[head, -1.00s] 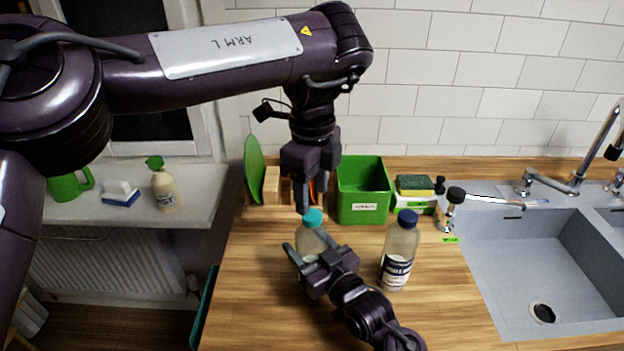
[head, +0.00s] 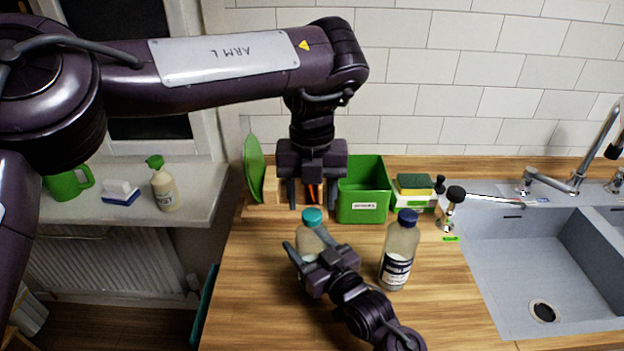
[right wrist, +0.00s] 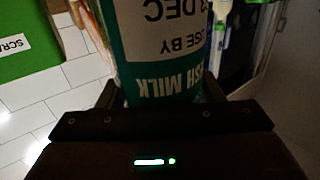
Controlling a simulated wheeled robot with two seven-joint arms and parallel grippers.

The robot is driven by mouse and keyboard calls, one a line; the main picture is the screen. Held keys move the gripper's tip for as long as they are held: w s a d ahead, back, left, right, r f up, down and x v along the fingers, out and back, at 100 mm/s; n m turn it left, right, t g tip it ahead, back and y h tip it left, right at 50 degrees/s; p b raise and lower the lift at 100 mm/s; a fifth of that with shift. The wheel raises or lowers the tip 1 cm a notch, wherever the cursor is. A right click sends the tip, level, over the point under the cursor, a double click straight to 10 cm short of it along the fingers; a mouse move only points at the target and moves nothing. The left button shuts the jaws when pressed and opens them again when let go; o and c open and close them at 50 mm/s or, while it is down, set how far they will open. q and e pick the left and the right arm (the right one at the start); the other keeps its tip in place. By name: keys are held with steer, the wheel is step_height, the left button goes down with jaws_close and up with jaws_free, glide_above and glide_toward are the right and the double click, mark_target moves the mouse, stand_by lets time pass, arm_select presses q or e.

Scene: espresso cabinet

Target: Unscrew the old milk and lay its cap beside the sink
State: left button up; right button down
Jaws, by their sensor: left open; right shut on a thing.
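A milk bottle (head: 309,240) with a teal cap (head: 312,217) stands upright on the wooden counter. My right gripper (head: 312,258) is shut around its body. In the right wrist view, its teal and white label (right wrist: 165,60) reads upside down, with "USE BY", "DEC" and "MILK" legible. My left gripper (head: 312,194) points down, open and empty, just above the teal cap in the picture; whether it touches the cap is unclear. A second bottle (head: 399,252) with a dark blue cap stands upright to the right. The sink (head: 480,270) is at the right.
A green bin (head: 362,204) stands behind the bottles. A sponge (head: 414,184) on a box and a black-knobbed metal fitting (head: 451,208) stand between it and the sink. The counter (head: 450,300) left of the sink is clear near a small green tag (head: 451,239).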

mark_target(312, 213)
arm_select(q)
steer(key=shift+f, duration=1.95)
steer(key=c, duration=1)
steer(key=n, duration=0.4)
steer(key=shift+r, duration=0.2)
steer(key=shift+r, duration=0.95)
steer(key=shift+r, duration=0.1)
steer(key=shift+r, duration=1.9)
